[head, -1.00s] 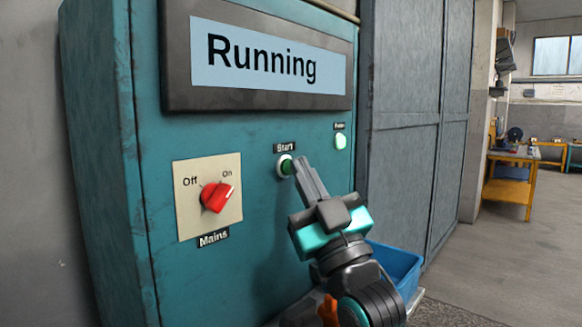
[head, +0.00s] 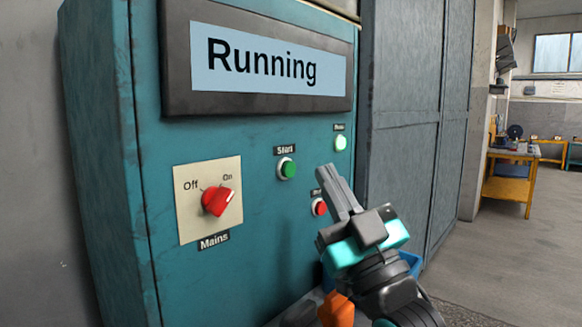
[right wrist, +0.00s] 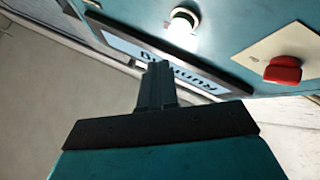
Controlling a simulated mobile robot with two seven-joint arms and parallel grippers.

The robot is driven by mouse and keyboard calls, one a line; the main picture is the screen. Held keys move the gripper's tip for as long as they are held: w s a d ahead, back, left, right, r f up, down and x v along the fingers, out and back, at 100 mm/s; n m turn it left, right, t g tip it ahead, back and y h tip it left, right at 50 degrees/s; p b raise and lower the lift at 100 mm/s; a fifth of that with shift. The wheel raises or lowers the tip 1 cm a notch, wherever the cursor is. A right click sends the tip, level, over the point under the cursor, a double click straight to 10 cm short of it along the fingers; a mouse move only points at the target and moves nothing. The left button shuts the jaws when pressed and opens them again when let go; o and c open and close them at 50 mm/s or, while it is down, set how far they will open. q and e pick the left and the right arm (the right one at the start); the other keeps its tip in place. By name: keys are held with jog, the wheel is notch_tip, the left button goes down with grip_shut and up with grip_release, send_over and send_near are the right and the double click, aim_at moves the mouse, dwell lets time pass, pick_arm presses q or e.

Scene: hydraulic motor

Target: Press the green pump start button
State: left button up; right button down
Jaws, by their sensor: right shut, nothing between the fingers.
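The green start button (head: 288,169) sits on the teal cabinet's front under a "Start" label, fully visible in the head view and touched by nothing. The display (head: 267,60) above it reads "Running". My right gripper (head: 329,170) is shut and empty, to the right of the start button and apart from it. It partly covers the label of a red button (head: 319,207). In the right wrist view the shut fingers (right wrist: 158,68) point toward the cabinet. My left gripper is not in view.
A red mains switch (head: 219,201) on a cream plate points toward "On". A lit lamp (head: 341,143) glows at the upper right of the panel. A blue bin (head: 411,262) is partly hidden behind my right arm. Grey cabinet doors (head: 410,90) stand to the right.

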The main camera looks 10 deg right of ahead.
jog(key=shift+s+d, duration=0.6)
jog(key=shift+s, duration=0.2)
